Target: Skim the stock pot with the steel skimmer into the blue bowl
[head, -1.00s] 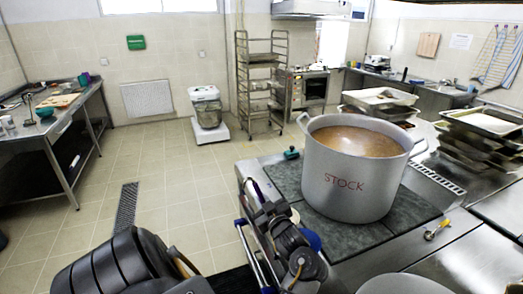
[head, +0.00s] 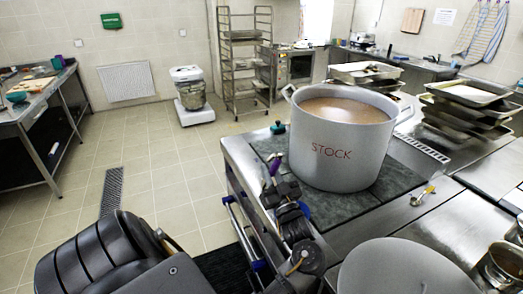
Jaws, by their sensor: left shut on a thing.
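The silver stock pot (head: 331,160), marked STOCK and full of brown liquid, stands on a dark mat on the steel counter. My left gripper (head: 273,172) is left of the pot, above the counter's left edge. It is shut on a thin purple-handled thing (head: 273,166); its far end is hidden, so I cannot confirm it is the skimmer. A small blue patch (head: 304,209) shows behind my left arm, perhaps the blue bowl, mostly hidden. My right gripper is out of view.
Stacked trays (head: 470,92) stand behind. A green object (head: 278,127) sits at the counter's far-left corner.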

